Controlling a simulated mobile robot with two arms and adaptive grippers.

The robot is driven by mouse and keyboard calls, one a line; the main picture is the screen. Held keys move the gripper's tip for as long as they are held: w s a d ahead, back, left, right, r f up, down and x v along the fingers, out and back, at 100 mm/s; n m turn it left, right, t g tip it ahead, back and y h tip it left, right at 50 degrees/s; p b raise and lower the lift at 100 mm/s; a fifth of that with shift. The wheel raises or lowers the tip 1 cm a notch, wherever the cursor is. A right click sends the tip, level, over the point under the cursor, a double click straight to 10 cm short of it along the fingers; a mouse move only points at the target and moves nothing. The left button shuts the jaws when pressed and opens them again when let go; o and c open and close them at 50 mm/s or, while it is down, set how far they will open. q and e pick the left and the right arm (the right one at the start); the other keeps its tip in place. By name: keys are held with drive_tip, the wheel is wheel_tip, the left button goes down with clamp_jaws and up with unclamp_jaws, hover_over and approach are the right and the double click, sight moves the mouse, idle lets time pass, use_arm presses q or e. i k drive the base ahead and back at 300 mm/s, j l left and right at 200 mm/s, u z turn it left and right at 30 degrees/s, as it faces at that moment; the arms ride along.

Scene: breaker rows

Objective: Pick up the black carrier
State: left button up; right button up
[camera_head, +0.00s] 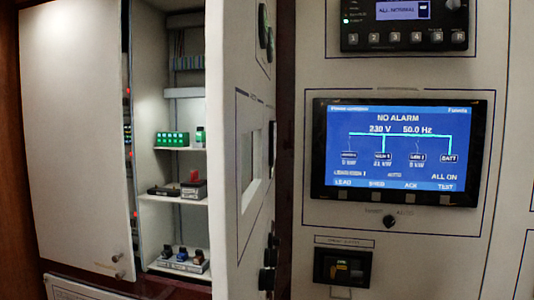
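A dark, low carrier-like thing (164,190) lies on the middle shelf of the open cabinet, at the left of the picture. A darker block (193,190) with a red piece on top sits at its right end; I cannot tell whether the two are joined. It is small in this view, so I cannot be sure that it is the black carrier. Neither of my grippers is in view.
The cabinet's pale door (72,140) stands at the left. A green block (172,139) is on the upper shelf. A grey tray (180,266) with several dark pieces is on the bottom shelf. A panel with a lit blue screen (397,148) fills the right.

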sight(168, 253)
drive_tip(key=i+j+z, duration=0.15)
drive_tip(key=j+z, duration=0.15)
drive_tip(key=z, duration=0.15)
drive_tip(key=i+j+z, duration=0.1)
drive_tip(key=j+z, duration=0.6)
drive_tip(key=z, duration=0.25)
drive_tip(key=j+z, duration=0.35)
drive_tip(key=j, duration=0.4)
drive_tip(key=j+z, duration=0.3)
drive_tip(key=j, duration=0.45)
